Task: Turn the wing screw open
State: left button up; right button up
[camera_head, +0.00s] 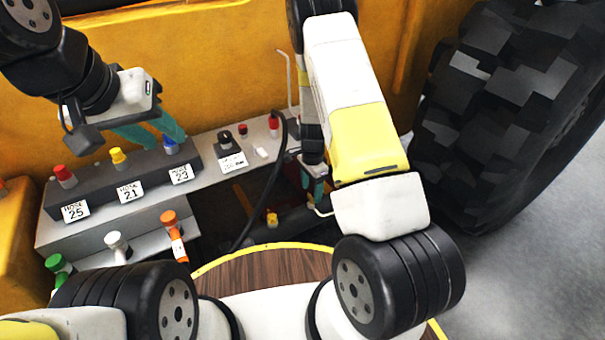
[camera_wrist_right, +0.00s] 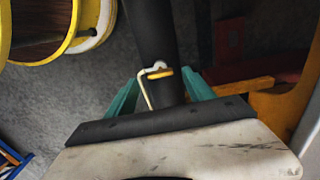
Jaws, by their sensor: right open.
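A small cream and yellow fitting (camera_wrist_right: 158,72) with a bent cream rod sits against a dark round pipe or bar (camera_wrist_right: 150,30) in the right wrist view. It may be the wing screw; its shape is too small to be sure. My right gripper (camera_wrist_right: 160,95) is open, with its teal fingers on either side of the bar and fitting. I cannot tell whether they touch. In the head view my right gripper (camera_head: 314,185) points down beside a bent cream rod (camera_head: 322,211), partly hidden by my arm. My left gripper (camera_head: 150,130) is open and empty above the hose block.
A dark block (camera_head: 110,175) with labelled hose ports and coloured caps stands on a grey ledge at left. A black hose (camera_head: 268,190) hangs beside my right gripper. A large tyre (camera_head: 500,110) stands at right. A round wooden top (camera_head: 265,270) lies in front.

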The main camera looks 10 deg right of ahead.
aim_at(311, 199)
jog(key=shift+f, duration=1.35)
grip_shut()
